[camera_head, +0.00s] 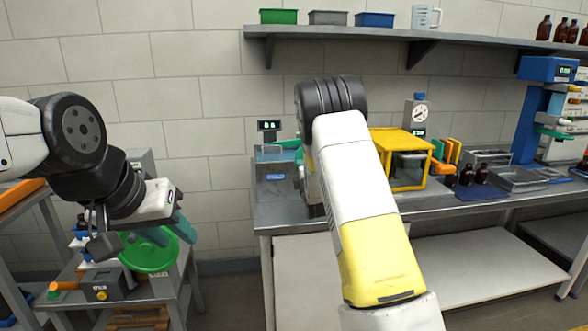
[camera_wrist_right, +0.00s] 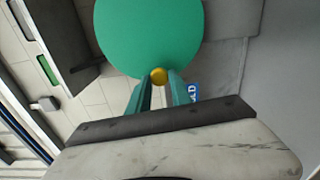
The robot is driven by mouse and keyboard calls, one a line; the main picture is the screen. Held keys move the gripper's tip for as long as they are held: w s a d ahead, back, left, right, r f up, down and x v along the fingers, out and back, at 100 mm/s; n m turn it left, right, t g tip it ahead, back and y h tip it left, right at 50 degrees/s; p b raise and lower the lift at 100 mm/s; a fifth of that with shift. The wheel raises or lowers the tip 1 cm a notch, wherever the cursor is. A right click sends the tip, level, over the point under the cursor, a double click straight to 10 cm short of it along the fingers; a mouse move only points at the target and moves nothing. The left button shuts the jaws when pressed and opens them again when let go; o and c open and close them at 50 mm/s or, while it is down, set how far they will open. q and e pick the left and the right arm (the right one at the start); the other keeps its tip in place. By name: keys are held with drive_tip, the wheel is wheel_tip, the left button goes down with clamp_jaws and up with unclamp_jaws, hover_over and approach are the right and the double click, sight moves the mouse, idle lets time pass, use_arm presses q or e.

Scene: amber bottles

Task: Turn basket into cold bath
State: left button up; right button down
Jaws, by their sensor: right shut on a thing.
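A grey box-shaped bath (camera_head: 275,185) with a clear upper part and a blue label stands at the left end of the bench. My right gripper (camera_wrist_right: 160,92) has its teal fingers closed on a small yellow knob (camera_wrist_right: 158,76) at the edge of a green disc (camera_wrist_right: 150,30). In the head view my right arm hides this gripper; a bit of teal-green shows above the bath. I cannot make out a basket for certain. My left gripper (camera_head: 172,232) is open and empty, its teal fingers apart, over or in front of a round green piece (camera_head: 148,258) on the left cart.
A display (camera_head: 268,126) stands behind the bath. A yellow-framed box (camera_head: 405,143) stands on the bench right of my arm. Amber bottles (camera_head: 474,174) and a metal tray (camera_head: 518,180) are farther right. The shelf (camera_head: 390,36) holds green, grey and blue bins.

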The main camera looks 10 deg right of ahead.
drive_tip(key=shift+f, duration=0.15)
idle(0.5)
drive_tip(key=c, duration=1.2)
unclamp_jaws()
drive_tip(key=shift+s, duration=0.1)
drive_tip(key=s, duration=0.7)
drive_tip(key=shift+s+d, duration=0.2)
drive_tip(key=shift+s, duration=0.15)
